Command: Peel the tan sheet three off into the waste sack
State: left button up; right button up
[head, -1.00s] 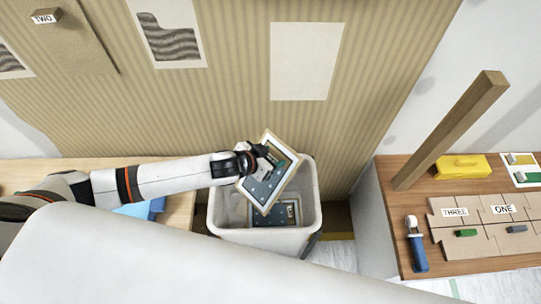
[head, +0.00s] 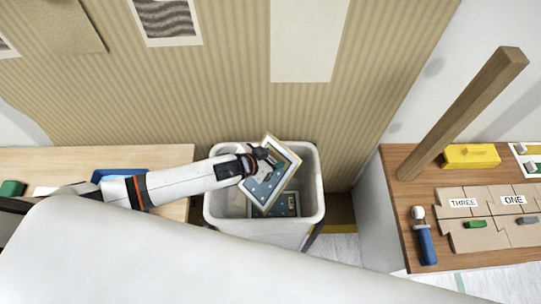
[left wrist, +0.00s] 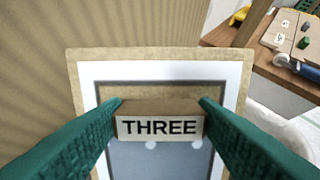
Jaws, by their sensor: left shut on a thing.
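My left gripper (head: 262,160) is shut on a small tan block lettered THREE (left wrist: 160,127), which sits between its green fingers in the left wrist view. The block is on sheet three (left wrist: 254,80), a tan-edged sheet with a white border and a dotted grey-blue middle. In the head view the sheet (head: 283,166) hangs tilted over the mouth of the white waste bin (head: 262,233), its lower part inside the rim. Another blue dotted sheet (head: 288,205) lies low in the bin. My right gripper is not in view.
The ribbed tan wall (head: 220,90) stands behind the bin, with a pale blank sheet (head: 308,35) on it. The right table (head: 410,185) holds a wooden post (head: 465,110), a yellow block (head: 470,156), a blue-handled tool (head: 426,243) and tan pieces. A blue tray (head: 120,174) is at left.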

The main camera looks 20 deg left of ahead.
pick_arm(q)
jog(key=shift+f, duration=0.4)
jog(key=o, duration=0.9)
jog(key=shift+o, duration=0.8)
jog(key=v, duration=1.2)
jog(key=shift+p, duration=0.3)
